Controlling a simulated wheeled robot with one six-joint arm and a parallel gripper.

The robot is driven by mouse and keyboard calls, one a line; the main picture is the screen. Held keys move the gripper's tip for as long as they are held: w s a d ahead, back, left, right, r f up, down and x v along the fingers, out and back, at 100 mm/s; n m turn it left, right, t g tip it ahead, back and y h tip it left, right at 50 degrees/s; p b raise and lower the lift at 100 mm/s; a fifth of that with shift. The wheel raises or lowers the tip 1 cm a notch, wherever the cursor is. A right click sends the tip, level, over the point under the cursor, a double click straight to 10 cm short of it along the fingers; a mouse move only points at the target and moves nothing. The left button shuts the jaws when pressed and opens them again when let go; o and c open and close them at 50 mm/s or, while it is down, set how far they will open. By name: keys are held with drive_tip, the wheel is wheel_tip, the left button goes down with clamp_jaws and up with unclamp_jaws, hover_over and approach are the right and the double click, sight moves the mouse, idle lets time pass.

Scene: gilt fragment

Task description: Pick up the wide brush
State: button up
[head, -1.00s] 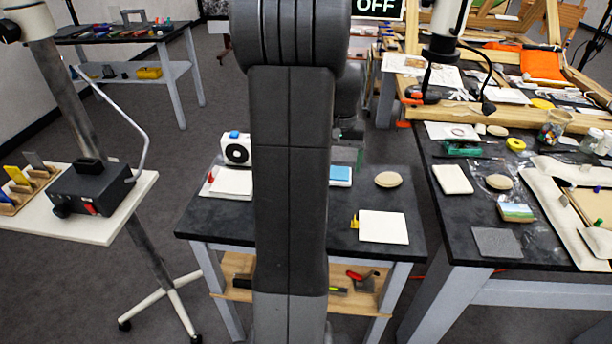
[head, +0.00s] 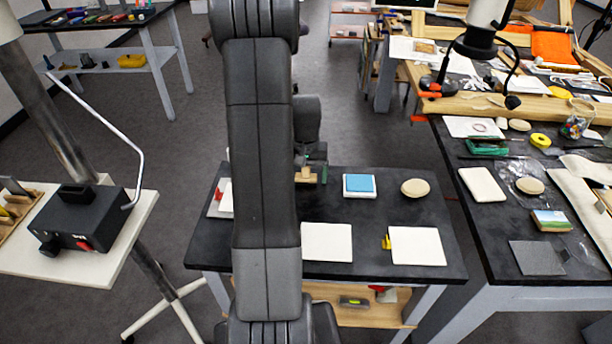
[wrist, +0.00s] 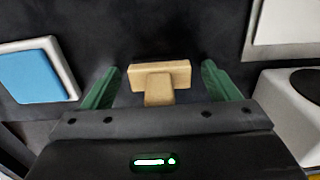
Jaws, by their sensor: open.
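A tan T-shaped piece (wrist: 160,75), which looks like the wide brush, lies on the black table top between the two green fingers of my gripper (wrist: 160,69) in the wrist view. Its wide end faces away from my palm and its narrow part runs back toward it. My gripper is open, with a gap on each side of the piece. In the head view my gripper (head: 311,170) is at the far edge of the middle table, partly hidden by my arm, with the tan piece (head: 305,177) just below it. Its bristles cannot be made out.
The middle table (head: 375,215) also holds a blue pad on a white base (head: 359,185), a round tan disc (head: 415,187) and white squares (head: 418,245). A white device (wrist: 292,105) stands close on the right in the wrist view. A cluttered bench is on the right.

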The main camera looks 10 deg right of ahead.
drive_tip(key=c, duration=1.1)
wheel_tip(320, 180, up, 10)
drive_tip(key=shift+f+b, duration=0.1)
drive_tip(key=shift+b, duration=0.3)
drive_tip(key=o, duration=0.3)
drive_tip(key=shift+c, duration=0.8)
